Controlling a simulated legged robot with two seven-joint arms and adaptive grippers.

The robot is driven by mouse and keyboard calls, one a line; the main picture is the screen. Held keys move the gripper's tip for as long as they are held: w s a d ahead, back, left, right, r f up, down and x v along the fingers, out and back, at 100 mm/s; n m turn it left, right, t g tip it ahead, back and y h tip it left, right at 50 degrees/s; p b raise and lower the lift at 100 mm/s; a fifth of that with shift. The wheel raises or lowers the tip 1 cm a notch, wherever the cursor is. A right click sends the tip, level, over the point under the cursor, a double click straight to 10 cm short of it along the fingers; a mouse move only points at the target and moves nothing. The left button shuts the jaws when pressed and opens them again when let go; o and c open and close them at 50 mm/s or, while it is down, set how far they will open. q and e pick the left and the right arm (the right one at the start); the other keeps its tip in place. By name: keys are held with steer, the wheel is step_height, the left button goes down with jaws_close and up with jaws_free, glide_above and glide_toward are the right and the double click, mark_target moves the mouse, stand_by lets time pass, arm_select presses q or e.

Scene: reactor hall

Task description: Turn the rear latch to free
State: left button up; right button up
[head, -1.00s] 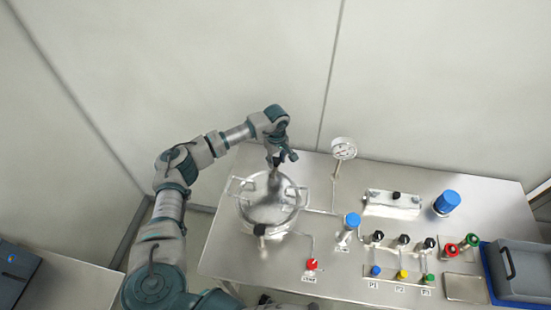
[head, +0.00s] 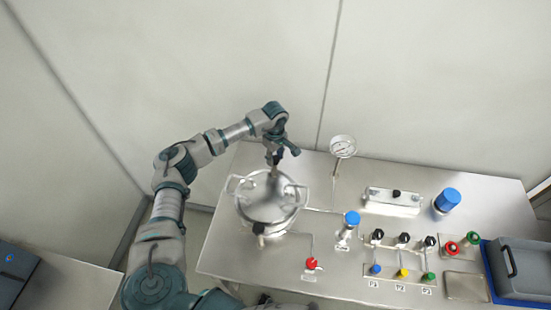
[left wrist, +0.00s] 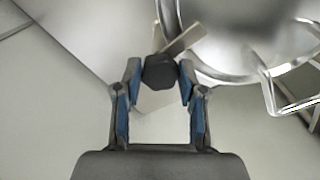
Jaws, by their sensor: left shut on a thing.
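The round steel vessel (head: 267,208) stands at the left of the steel bench, with a handle on each side. The rear latch (left wrist: 159,71) shows in the left wrist view as a dark knob with a flat metal bar beside the vessel's rim (left wrist: 205,68). My left gripper (head: 273,160) reaches down at the vessel's far edge. In the left wrist view its two fingers (left wrist: 159,74) are shut on the dark knob, one on each side. In the head view the gripper mostly hides this latch. A front latch (head: 259,228) with a dark knob sits on the near rim. My right gripper is not in view.
A pressure gauge (head: 343,147) stands right of the vessel. A blue valve (head: 352,218) and a red knob (head: 311,263) are near it. Several coloured knobs and a grey bin (head: 522,268) fill the right side. A wall rises behind the bench.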

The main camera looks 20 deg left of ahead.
arm_select(q)
steer(key=n, duration=0.2)
steer(key=n+b, duration=0.1)
steer(key=n, duration=0.1)
steer(key=shift+w+a+r+n+b, duration=0.1)
steer(key=shift+w+a+n+b, duration=0.1)
steer(key=shift+n+b, duration=0.1)
steer(key=n, duration=0.2)
steer(key=shift+n+b, duration=0.35)
steer(key=shift+n, duration=0.05)
steer(key=n, duration=0.6)
steer(key=shift+b, duration=0.4)
steer(key=shift+n, duration=1.2)
steer(key=shift+s+f+n, duration=0.1)
steer(key=shift+f+n, duration=0.1)
steer(key=shift+n, duration=0.1)
steer(key=o, duration=0.9)
steer(key=shift+o, duration=1.2)
steer(key=shift+a, duration=0.15)
